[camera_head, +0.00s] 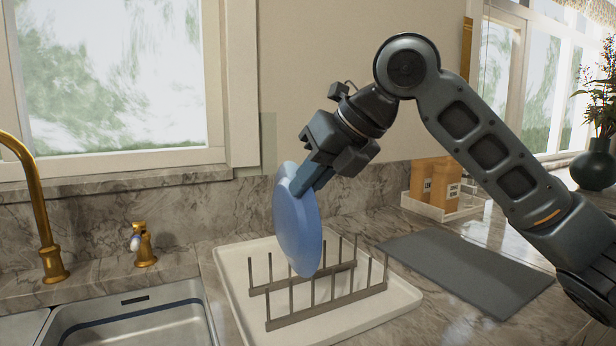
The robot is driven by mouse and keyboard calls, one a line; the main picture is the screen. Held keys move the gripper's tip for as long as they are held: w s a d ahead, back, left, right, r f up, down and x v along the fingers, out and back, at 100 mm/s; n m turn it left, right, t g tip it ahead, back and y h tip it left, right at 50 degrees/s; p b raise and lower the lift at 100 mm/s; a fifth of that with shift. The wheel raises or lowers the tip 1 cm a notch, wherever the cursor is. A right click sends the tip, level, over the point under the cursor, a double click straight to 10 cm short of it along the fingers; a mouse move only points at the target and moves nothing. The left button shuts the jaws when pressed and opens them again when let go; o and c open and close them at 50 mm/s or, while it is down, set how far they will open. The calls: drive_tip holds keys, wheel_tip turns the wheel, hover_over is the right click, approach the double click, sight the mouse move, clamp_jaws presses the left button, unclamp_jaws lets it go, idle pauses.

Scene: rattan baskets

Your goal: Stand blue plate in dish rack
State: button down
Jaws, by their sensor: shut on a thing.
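The blue plate (297,232) is held on edge, nearly upright and slightly tilted, in the middle of the head view. My gripper (305,184) is shut on its upper rim and comes in from the upper right. The dish rack (336,303) has two rows of upright metal pegs and sits on a white tray (395,312).
A sink (150,322) and gold faucet (38,215) are at left, with a small gold fixture (144,245) behind. A grey mat (465,268) lies right of the tray.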

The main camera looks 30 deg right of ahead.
drive_tip(key=shift+f+b, duration=1.75)
drive_tip(key=shift+f, duration=0.95)
drive_tip(key=c, duration=1.2)
unclamp_jaws()
drive_tip(key=shift+o, duration=0.2)
drive_tip(key=v, duration=0.7)
drive_tip(key=shift+s+r, duration=0.25)
drive_tip(key=shift+d+r, duration=0.1)
